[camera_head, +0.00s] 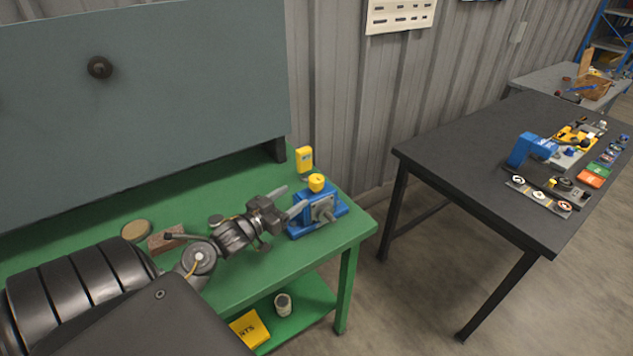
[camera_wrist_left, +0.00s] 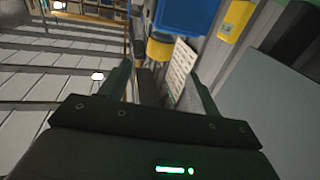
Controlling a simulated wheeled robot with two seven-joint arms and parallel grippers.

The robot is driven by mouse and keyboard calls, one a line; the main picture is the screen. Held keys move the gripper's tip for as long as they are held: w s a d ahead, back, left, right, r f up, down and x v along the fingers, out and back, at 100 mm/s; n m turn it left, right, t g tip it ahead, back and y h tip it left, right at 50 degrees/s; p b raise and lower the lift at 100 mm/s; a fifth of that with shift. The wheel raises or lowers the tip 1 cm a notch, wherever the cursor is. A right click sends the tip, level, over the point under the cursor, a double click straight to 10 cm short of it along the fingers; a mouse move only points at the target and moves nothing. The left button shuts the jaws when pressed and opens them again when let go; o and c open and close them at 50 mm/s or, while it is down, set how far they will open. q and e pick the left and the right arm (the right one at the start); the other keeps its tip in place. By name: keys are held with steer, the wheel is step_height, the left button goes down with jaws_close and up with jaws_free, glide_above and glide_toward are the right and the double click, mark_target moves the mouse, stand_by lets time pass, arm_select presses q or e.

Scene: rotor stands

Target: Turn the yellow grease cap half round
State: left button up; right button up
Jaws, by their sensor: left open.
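The yellow grease cap (camera_head: 316,182) sits on top of the blue rotor stand (camera_head: 299,224), near the right end of the green bench. My left gripper (camera_head: 289,201) is open, its fingers pointing toward the stand, just left of the cap. In the left wrist view the cap (camera_wrist_left: 160,47) shows beyond and between the open fingers (camera_wrist_left: 163,82), beside the blue stand (camera_wrist_left: 190,15). The fingers appear empty and no contact with the cap is visible. My right gripper is not in view.
A yellow box (camera_head: 304,158) stands behind the stand on the green bench (camera_head: 270,275). A brown block (camera_head: 166,238) and a round tan disc (camera_head: 136,231) lie to the left. A dark table (camera_head: 460,150) with several parts stands to the right, across a gap.

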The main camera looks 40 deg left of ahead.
mark_target(311, 185)
arm_select(q)
steer(key=w+p, duration=0.1)
steer(key=w, duration=0.2)
steer(key=w+p, duration=0.1)
steer(key=w, duration=0.2)
steer(key=w+p, duration=0.1)
steer(key=w, duration=0.2)
steer(key=shift+w+d, duration=0.35)
steer(key=shift+w, duration=0.55)
steer(key=c, duration=1)
steer(key=shift+f, duration=0.1)
